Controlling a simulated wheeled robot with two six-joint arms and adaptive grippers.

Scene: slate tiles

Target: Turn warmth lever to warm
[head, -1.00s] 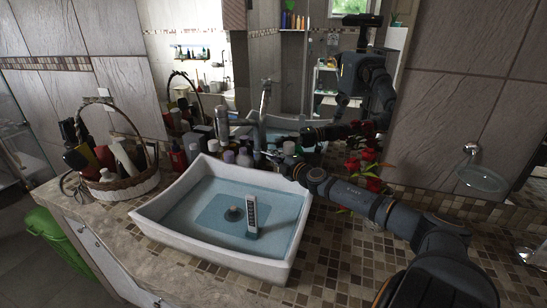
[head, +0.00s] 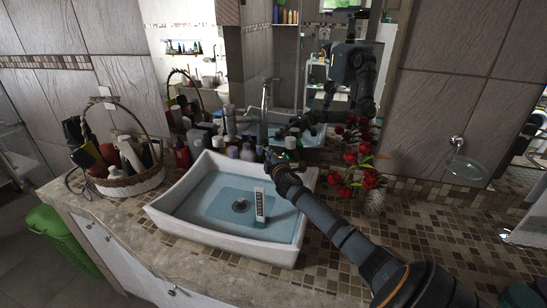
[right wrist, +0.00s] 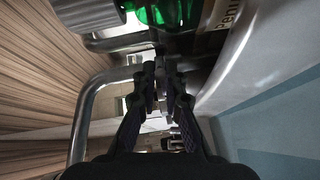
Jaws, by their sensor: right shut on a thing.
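My right gripper (head: 268,158) is at the back rim of the white sink, among the bottles. In the right wrist view its dark fingers (right wrist: 160,88) are closed together on a small grey piece, which appears to be the warmth lever (right wrist: 161,76); the fingers hide most of it. A curved metal pipe (right wrist: 88,112) runs beside the fingers on the left. The lever's angle cannot be told, and the head view is too small to show the hold. My left gripper is not in view.
The white sink (head: 160,213) holds water and a small pale remote-like object (head: 260,206). Several bottles crowd behind it; a green one (right wrist: 155,10) is close. Red flowers (head: 370,180) stand right, a basket (head: 145,182) left. A mirror is behind.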

